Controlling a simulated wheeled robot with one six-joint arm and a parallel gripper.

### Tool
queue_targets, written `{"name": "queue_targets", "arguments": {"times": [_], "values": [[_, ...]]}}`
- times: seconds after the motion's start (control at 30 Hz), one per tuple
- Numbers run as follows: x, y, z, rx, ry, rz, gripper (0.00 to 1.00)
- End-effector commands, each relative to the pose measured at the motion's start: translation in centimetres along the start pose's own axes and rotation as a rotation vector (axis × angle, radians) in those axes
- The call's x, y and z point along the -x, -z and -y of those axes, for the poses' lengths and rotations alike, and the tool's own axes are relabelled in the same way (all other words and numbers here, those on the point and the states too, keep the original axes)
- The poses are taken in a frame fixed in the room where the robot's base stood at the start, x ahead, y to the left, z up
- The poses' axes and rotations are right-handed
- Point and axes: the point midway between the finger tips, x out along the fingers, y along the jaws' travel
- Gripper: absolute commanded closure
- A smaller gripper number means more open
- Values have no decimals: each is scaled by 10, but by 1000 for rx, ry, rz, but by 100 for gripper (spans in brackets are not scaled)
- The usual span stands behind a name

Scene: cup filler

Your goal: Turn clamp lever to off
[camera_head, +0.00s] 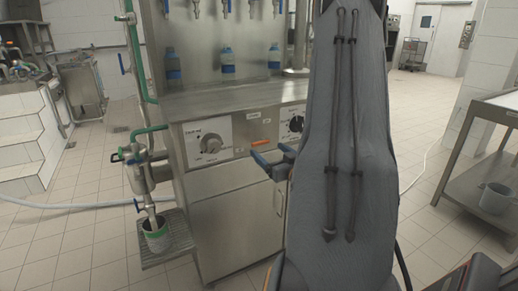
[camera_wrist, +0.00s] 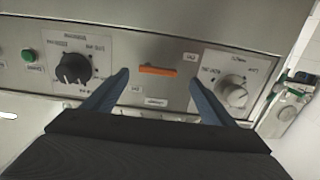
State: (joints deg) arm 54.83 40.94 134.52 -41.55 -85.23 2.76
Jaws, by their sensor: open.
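The clamp lever is probably the short orange bar (camera_head: 261,143) on the steel front panel (camera_head: 235,190), between two dials. In the wrist view the orange bar (camera_wrist: 157,71) lies roughly level across the picture, with small white labels around it too blurred to read surely. My gripper (camera_head: 273,158) is open and empty in front of the panel. In the wrist view the two blue fingers of my gripper (camera_wrist: 160,78) stand apart, one on each side of the bar. I cannot tell how far the fingertips are from the panel.
The wrist view shows a black dial (camera_wrist: 72,68), a silver dial (camera_wrist: 233,92) and a green button (camera_wrist: 27,54). Bottles (camera_head: 227,60) stand under nozzles above the panel. Pipes with a bucket (camera_head: 155,238) are left; a steel table (camera_head: 485,125) is right. My arm hides the machine's right part.

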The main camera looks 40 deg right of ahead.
Motion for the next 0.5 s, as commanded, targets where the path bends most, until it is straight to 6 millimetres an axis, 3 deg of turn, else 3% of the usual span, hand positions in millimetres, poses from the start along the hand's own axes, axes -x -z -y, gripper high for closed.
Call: {"name": "queue_targets", "arguments": {"times": [0.17,0.5], "values": [[-8,2,-4,-3,1,-28,22],[-58,3,-3,-4,0,-25,22]]}}
